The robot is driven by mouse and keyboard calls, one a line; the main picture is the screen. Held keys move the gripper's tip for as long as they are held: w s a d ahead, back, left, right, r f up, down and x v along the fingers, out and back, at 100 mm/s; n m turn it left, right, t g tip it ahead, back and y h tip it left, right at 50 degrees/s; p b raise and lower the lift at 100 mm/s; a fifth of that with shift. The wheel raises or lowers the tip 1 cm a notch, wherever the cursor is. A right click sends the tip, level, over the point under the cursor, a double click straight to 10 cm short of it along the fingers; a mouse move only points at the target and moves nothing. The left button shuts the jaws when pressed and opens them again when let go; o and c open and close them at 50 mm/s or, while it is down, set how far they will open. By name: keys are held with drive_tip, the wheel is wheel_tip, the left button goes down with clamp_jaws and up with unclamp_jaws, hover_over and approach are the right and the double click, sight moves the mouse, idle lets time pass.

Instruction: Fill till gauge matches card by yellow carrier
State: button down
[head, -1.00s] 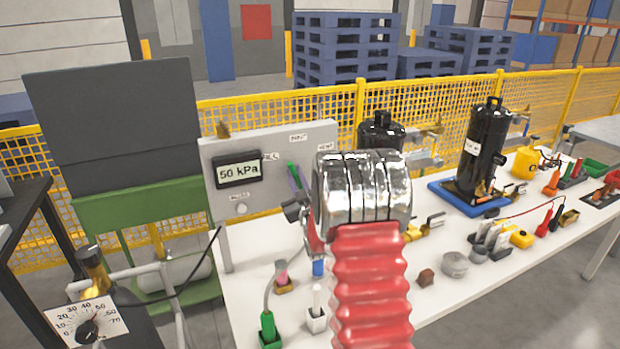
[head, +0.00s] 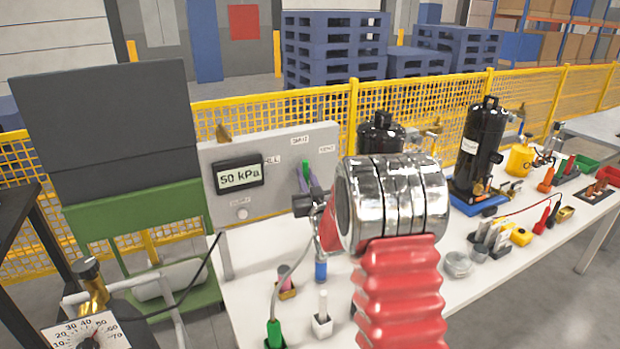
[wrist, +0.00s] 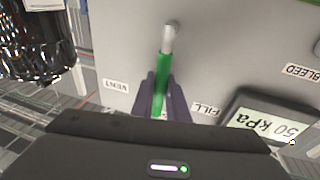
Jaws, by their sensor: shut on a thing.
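The grey panel (head: 225,150) carries a display (head: 239,174) reading 50 kPa, and FILL, SHUT and VENT labels. My gripper (head: 311,181) is shut on the panel's green lever (head: 306,168). In the wrist view, upside down, the fingers (wrist: 162,98) hold the green lever (wrist: 166,68) between the VENT and FILL labels. In the head view it points up near SHUT. The dial gauge (head: 88,335) at lower left is cut off; its needle points up right. A yellow container (head: 521,158) stands at the back right; I cannot make out a reading card beside it.
My arm hides the middle of the white bench (head: 250,258). Two black cylinders (head: 480,140) stand on it, one on a blue base. A green plug (head: 274,335), small holders and several loose parts lie along it. A yellow mesh fence (head: 255,120) runs behind.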

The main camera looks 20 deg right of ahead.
drive_tip(key=shift+s+f, duration=0.1)
drive_tip(key=shift+f, duration=0.35)
drive_tip(key=c, duration=2.1)
unclamp_jaws()
drive_tip(key=shift+o, duration=0.5)
drive_tip(key=shift+r, duration=0.2)
drive_tip(key=shift+d+r, duration=0.1)
drive_tip(key=v, duration=1.4)
